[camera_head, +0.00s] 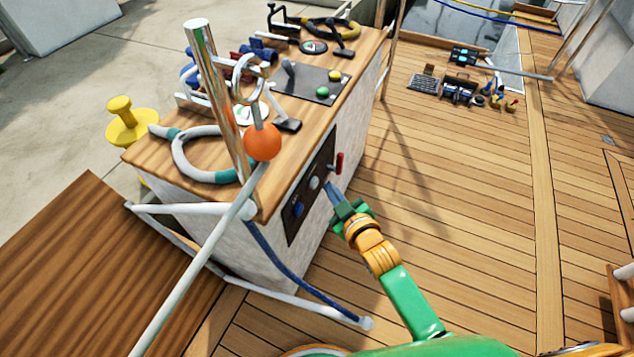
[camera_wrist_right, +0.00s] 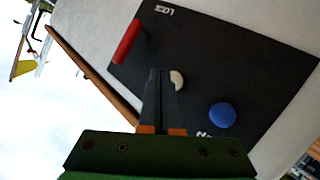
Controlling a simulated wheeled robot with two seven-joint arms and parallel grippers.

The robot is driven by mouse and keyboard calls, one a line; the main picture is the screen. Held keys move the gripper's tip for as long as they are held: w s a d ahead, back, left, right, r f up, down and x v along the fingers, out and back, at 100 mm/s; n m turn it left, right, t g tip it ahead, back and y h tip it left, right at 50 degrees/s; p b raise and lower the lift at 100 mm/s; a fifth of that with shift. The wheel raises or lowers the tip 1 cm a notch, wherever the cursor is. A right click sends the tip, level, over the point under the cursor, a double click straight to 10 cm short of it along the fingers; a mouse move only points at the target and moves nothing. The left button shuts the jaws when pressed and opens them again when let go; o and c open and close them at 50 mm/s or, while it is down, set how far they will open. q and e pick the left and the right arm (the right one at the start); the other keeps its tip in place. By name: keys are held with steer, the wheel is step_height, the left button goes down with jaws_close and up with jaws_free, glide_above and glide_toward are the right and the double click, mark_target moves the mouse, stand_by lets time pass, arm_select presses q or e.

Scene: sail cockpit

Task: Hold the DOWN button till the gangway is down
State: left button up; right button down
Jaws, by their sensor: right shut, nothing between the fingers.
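A black control panel (camera_head: 312,185) is set in the white side of a wood-topped console. It carries a red lever (camera_head: 339,163), a white button (camera_head: 314,183) and a blue button (camera_head: 298,209). In the right wrist view, the red lever (camera_wrist_right: 127,42) is left of the white button (camera_wrist_right: 177,79), and the blue button (camera_wrist_right: 222,115) is lower right. A label by the blue button is mostly hidden, so I cannot read DOWN. My right gripper (camera_head: 329,187) is shut and empty, its tips (camera_wrist_right: 161,72) overlapping the white button's edge; contact is unclear. My left gripper is out of view.
A brown wooden platform (camera_head: 80,265) lies at lower left; I cannot tell if it is the gangway. A chrome post (camera_head: 215,95), an orange ball (camera_head: 262,141), white rails and a blue rope (camera_head: 285,270) stand close by the console. The plank deck (camera_head: 450,190) to the right is mostly clear.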

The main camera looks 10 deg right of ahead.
steer(key=shift+w+a, duration=0.1)
steer(key=shift+a, duration=0.05)
stand_by(0.6)
steer(key=shift+w+a, duration=0.15)
steer(key=shift+a, duration=0.1)
